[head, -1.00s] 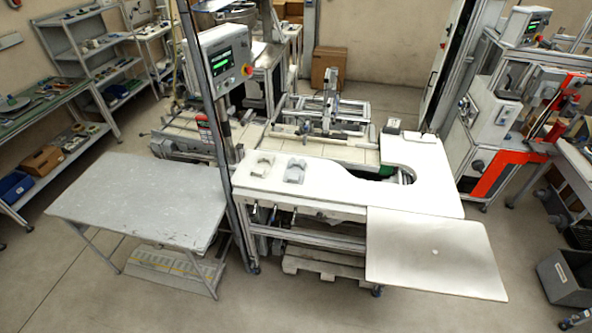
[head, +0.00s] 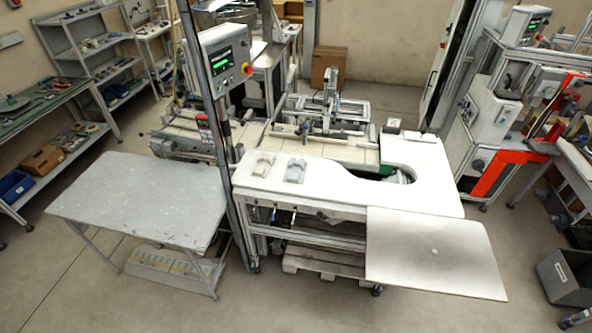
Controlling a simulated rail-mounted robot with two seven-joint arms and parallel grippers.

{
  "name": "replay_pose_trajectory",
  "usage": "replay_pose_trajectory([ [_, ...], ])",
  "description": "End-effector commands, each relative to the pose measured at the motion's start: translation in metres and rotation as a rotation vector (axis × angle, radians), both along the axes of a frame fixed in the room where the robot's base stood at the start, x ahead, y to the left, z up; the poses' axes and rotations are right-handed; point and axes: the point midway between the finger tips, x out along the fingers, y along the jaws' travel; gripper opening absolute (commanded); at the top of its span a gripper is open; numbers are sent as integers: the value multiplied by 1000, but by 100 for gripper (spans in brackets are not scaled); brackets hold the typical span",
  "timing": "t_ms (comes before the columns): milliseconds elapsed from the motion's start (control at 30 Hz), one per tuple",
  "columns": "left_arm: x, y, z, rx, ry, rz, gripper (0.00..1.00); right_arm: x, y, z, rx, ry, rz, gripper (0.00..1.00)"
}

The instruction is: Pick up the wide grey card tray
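I cannot pick out a wide grey card tray with certainty in the head view. Two small grey pieces, a left one (head: 264,164) and a right one (head: 296,171), lie side by side on the white worktop (head: 335,193). They are too small to make out in detail. Neither of my grippers shows in the head view.
A bare grey table (head: 140,200) stands at the left, with a low striped box (head: 172,270) beneath it. A bare white side panel (head: 430,265) adjoins the worktop at the front right. A dark grey bin (head: 566,278) sits at far right. A post with a screen (head: 222,62) rises between the tables.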

Motion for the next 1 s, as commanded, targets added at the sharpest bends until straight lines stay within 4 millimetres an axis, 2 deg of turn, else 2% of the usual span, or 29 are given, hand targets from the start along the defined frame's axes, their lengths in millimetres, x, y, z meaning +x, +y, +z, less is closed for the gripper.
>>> replay_pose_trajectory([
  [167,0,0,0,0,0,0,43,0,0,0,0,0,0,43],
  [533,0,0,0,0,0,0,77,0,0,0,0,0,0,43],
  [1000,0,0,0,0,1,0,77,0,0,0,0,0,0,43],
])
